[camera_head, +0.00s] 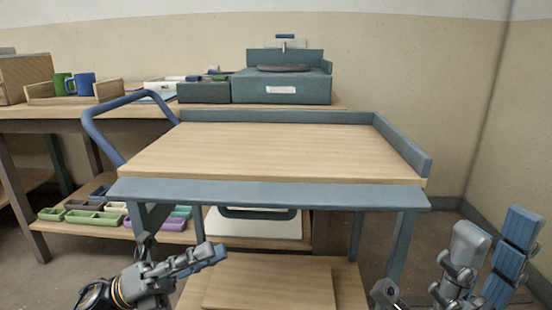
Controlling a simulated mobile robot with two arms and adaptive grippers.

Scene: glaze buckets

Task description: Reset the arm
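My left gripper (208,255) is in the lower left of the head view, in front of the cart and pointing right. It is seen side-on and its fingers overlap, so I cannot tell whether it is open or shut. My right gripper (496,230) is in the lower right corner, pointing up. Its grey finger and blue-padded finger stand apart, with nothing between them. No held object shows in either gripper.
A cart (270,190) with a bare wooden top and blue handle (97,130) stands ahead. Behind it, a workbench (60,112) holds green (62,84) and blue (84,86) mugs and a blue-grey unit (282,88). Coloured trays (95,217) lie on its lower shelf.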

